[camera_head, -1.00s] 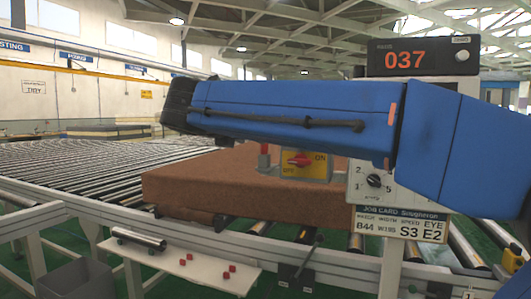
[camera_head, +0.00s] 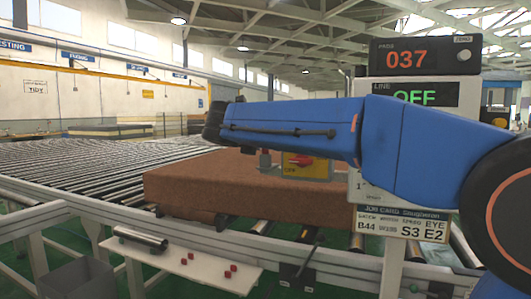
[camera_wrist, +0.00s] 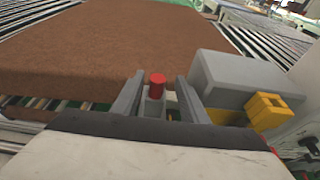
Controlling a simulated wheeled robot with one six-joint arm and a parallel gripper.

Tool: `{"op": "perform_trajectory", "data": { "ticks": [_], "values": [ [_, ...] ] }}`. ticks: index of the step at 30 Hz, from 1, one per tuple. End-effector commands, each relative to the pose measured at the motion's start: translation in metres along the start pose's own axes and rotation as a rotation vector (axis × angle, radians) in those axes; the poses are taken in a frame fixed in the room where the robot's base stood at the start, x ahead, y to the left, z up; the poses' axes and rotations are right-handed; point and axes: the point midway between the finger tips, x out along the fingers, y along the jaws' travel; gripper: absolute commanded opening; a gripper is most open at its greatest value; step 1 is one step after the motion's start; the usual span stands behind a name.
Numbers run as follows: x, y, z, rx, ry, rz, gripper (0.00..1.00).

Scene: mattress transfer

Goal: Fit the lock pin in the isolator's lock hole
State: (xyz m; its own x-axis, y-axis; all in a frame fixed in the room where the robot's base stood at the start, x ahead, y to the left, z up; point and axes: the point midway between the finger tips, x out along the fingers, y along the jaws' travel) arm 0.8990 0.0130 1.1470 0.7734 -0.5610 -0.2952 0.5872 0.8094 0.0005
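The isolator (camera_head: 308,169) is a yellow plate with a red handle, partly hidden by my arm in the head view. In the wrist view it is a grey box (camera_wrist: 238,78) with a yellow part on its right side. The red-topped lock pin (camera_wrist: 157,80) stands upright in a small grey holder (camera_wrist: 153,105) left of the box. My gripper (camera_wrist: 158,86) is open, its fingers on either side of the pin with gaps visible. I cannot make out the lock hole.
A brown mattress (camera_head: 215,191) lies on the roller conveyor just beyond. A display post (camera_head: 425,57) reading 037 and OFF stands at right. A grey bin (camera_head: 75,281) is at lower left.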

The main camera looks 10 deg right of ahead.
Motion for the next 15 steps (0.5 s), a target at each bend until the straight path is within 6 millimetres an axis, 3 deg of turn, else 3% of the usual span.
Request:
{"op": "perform_trajectory", "data": {
  "ticks": [10,15],
  "values": [
    [0.042,0.004,-0.001,-0.001,0.001,-0.003,0.4],
    [0.049,0.004,0.0,0.0,0.001,-0.001,0.4]
  ]
}}
